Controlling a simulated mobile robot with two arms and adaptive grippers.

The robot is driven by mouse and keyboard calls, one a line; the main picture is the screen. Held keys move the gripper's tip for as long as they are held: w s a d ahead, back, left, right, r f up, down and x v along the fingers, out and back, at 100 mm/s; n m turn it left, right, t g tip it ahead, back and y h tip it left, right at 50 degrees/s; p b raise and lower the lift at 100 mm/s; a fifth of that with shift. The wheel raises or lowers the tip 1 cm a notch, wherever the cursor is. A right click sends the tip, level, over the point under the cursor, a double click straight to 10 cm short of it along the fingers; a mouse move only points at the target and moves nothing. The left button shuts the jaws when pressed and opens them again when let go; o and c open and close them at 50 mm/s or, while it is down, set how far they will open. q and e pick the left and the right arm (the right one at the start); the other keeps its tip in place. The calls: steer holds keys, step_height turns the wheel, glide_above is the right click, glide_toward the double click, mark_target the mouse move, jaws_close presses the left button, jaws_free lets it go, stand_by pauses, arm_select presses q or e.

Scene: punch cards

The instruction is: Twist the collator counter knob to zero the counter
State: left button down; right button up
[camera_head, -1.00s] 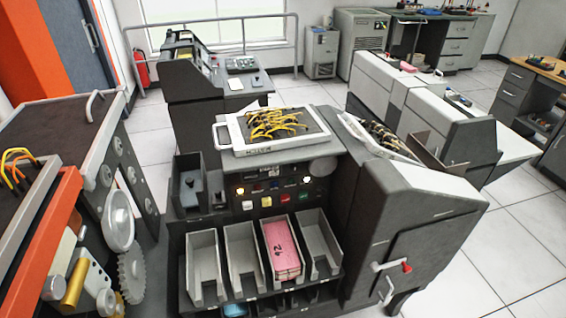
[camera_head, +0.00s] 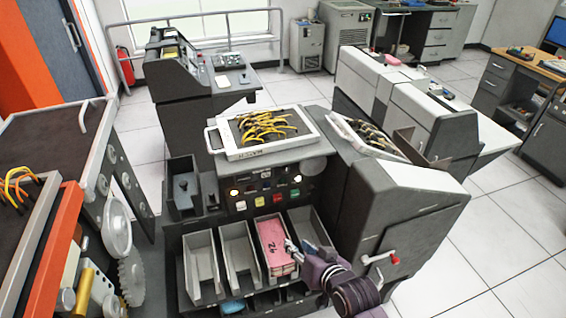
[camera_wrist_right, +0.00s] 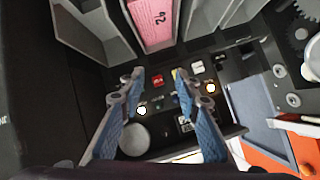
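The collator's dark control panel (camera_head: 248,190) shows in the head view, with lit lamps, colored buttons and a small counter-like display (camera_head: 262,175). The panel also appears upside down in the right wrist view, with the display (camera_wrist_right: 186,124) near the lower middle. I cannot tell which small part is the counter knob. A round grey disc (camera_head: 313,166) is at the panel's upper right. My right gripper (camera_head: 291,246) is in front of the card pockets, below the panel. In the wrist view its blue-padded fingers (camera_wrist_right: 157,77) are apart and empty. My left gripper is out of view.
A plugboard with yellow wires (camera_head: 263,128) lies on top. A red-tipped handle (camera_head: 393,260) sticks out at right.

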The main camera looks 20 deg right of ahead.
steer(key=w+r+m+t, duration=0.3)
steer(key=w+r+t, duration=0.15)
steer(key=w, duration=0.35)
steer(key=m+t+h, duration=0.1)
steer(key=m+t, duration=0.1)
steer(key=m, duration=0.1)
glide_toward(286, 171)
steer(key=w, duration=0.1)
steer(key=w+b, duration=0.1)
steer(key=w, duration=0.2)
steer(key=w+b, duration=0.2)
steer(key=w, duration=0.1)
steer(key=shift+a+f, duration=0.15)
steer(key=shift+a, duration=0.05)
steer(key=shift+w+b, duration=0.5)
steer(key=shift+w, duration=0.65)
jaws_close()
steer(key=shift+n+p, duration=0.5)
steer(key=shift+n, duration=1.1)
